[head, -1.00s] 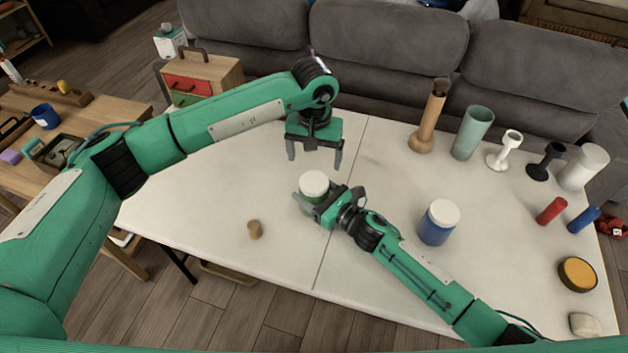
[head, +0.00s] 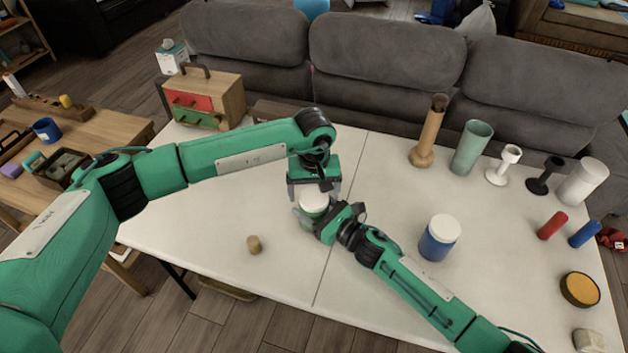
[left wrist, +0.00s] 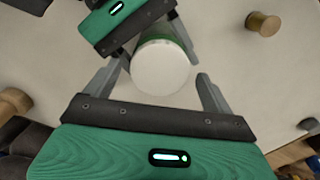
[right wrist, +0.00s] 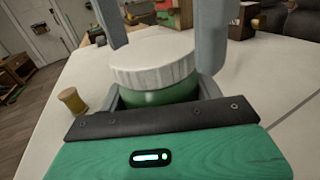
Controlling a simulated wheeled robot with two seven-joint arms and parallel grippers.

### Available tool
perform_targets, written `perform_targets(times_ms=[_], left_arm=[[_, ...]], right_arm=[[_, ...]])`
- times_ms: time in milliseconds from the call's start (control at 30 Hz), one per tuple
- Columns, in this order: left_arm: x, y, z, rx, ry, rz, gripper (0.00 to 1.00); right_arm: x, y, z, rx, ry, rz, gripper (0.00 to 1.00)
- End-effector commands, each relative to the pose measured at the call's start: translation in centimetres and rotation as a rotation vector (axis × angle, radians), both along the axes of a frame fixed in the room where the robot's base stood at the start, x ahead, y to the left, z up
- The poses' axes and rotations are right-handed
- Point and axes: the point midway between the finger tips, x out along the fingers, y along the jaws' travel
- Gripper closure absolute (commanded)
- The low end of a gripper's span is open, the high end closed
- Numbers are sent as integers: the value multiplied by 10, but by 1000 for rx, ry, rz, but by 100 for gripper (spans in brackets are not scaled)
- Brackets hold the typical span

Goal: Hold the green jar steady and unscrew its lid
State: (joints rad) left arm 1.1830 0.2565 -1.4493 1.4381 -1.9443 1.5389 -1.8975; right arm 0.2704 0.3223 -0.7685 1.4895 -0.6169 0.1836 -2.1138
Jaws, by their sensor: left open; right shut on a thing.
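The green jar (head: 308,222) stands on the white table with its white lid (head: 314,202) on; both also show in the right wrist view, the jar (right wrist: 160,95) below the lid (right wrist: 152,68). My right gripper (head: 312,226) is shut around the jar's green body from the right. My left gripper (head: 312,198) is above the jar, fingers pointing down. In the left wrist view the lid (left wrist: 161,68) lies between the open left fingers (left wrist: 160,85), with gaps at both sides. The jar's lower body is mostly hidden by the right gripper.
A blue jar with a white lid (head: 439,238) stands to the right. A small wooden cork (head: 254,244) is at the left front. Several vases and candle holders line the back right, with red and blue cylinders (head: 552,225) near the right edge. The front middle is clear.

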Motion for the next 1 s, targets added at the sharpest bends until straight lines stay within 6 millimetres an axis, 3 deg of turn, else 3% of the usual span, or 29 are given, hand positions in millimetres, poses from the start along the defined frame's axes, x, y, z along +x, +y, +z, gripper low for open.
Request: perform_targets(times_ms=[367,600,833,1000], left_arm=[[0,0,-7,0,0,-1,14],[0,0,-7,0,0,-1,58],[0,0,-7,1,0,31,59],[0,0,-7,1,0,232,59]], right_arm=[[0,0,0,1,-1,0,99],[0,0,0,1,-1,0,99],[0,0,0,1,-1,0,99],[0,0,0,0,0,0,99]])
